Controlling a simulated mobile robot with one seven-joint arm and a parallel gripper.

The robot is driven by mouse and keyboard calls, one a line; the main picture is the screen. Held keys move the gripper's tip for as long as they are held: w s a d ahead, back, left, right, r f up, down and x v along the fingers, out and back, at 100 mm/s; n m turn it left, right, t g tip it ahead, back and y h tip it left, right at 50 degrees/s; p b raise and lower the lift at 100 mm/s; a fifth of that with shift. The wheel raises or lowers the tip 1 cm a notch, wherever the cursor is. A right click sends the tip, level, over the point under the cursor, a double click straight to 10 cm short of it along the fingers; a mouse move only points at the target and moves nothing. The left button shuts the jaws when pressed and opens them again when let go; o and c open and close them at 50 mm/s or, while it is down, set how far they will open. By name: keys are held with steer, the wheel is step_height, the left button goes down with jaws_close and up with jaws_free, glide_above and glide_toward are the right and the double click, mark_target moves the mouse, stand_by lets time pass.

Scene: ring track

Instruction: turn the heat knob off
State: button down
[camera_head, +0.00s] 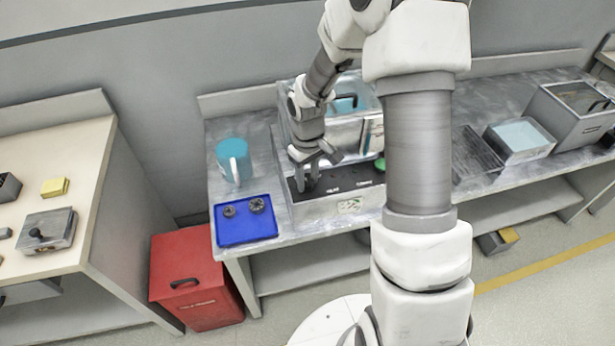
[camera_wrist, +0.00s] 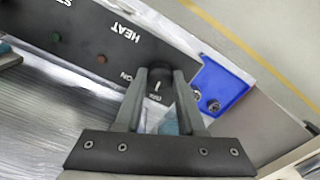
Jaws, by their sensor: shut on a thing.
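The heat knob (camera_wrist: 158,84) is a dark round knob with a white pointer line, on the black control panel (camera_wrist: 85,38) below the word HEAT. My gripper (camera_wrist: 160,78) is shut on the knob, one finger on each side of it. "ON" lettering shows to the left of the knob in the wrist view, and other small lettering shows under it, upside down. In the head view my gripper (camera_head: 308,180) is at the left end of the machine's front panel (camera_head: 345,172); the knob is mostly hidden there by the fingers.
A blue tray (camera_head: 246,238) with two small dark gear-like parts lies just left of the machine. A teal mug (camera_head: 233,160) stands behind it. A green button (camera_head: 380,164) is on the machine's right. A red bin (camera_head: 190,280) stands on the floor.

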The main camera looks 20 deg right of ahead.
mark_target(308, 182)
steer(key=shift+n, duration=1)
steer(key=c, duration=0.5)
jaws_free()
step_height(308, 182, up, 18)
steer(key=p, duration=0.1)
steer(key=shift+f+p, duration=0.25)
steer(key=shift+p, duration=0.15)
